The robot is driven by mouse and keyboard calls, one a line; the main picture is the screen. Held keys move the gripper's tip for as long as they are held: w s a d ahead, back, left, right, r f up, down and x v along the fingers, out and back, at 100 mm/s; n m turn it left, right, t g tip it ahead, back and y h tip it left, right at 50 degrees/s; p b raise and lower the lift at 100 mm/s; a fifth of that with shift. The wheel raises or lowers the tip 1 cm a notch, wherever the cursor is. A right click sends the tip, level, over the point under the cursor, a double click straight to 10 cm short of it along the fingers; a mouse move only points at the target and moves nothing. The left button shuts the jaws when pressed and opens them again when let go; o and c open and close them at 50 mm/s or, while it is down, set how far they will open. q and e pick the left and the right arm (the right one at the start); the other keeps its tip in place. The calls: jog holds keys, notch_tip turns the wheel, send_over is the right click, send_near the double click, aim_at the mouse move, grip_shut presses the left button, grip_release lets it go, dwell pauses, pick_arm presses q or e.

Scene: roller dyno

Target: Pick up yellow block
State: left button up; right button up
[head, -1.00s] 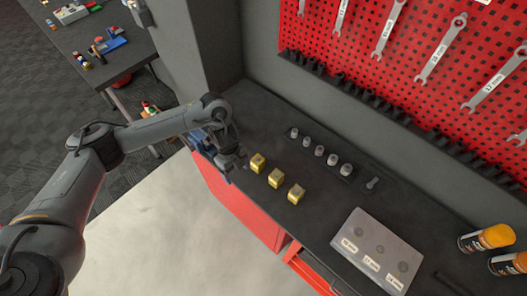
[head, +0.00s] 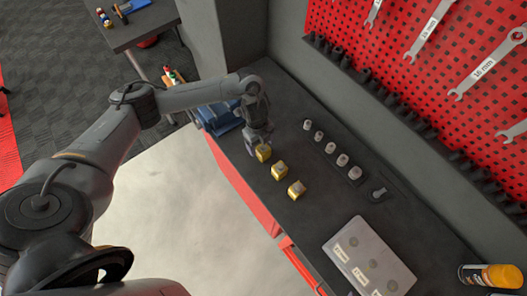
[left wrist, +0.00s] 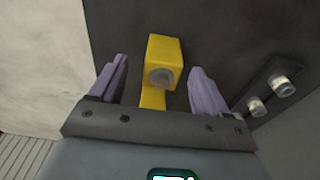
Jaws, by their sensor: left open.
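Three yellow blocks stand in a row on the dark worktop: the farthest block (head: 264,153), a middle block (head: 279,170) and the nearest block (head: 296,189). My left gripper (head: 258,143) is directly at the farthest block and partly covers it. In the left wrist view, a yellow block (left wrist: 165,50) with a grey round piece on its face lies between the two purple fingers of the open left gripper (left wrist: 158,68). Gaps show on both sides of the block. My right gripper is not in view.
Several grey sockets (head: 330,148) stand in a dark rail behind the blocks. A grey case with labels (head: 368,262) and an orange-capped can (head: 492,276) are to the right. A blue object (head: 222,118) lies left of my gripper. A red pegboard (head: 400,60) holds wrenches.

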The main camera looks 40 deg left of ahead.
pick_arm(q)
jog(key=f, duration=0.2)
jog(key=d+f, duration=0.1)
jog(key=f, duration=0.1)
jog(key=shift+d, duration=0.2)
jog(key=shift+f, duration=0.5)
jog(key=shift+w, duration=0.1)
jog(key=shift+c, duration=0.2)
grip_shut()
jog(key=shift+r, duration=0.15)
notch_tip(320, 180, up, 9)
jog(key=shift+r+p, duration=0.15)
jog(key=shift+p, duration=0.5)
notch_tip(320, 180, up, 12)
jog(key=p, duration=1.2)
jog(key=shift+r, duration=0.25)
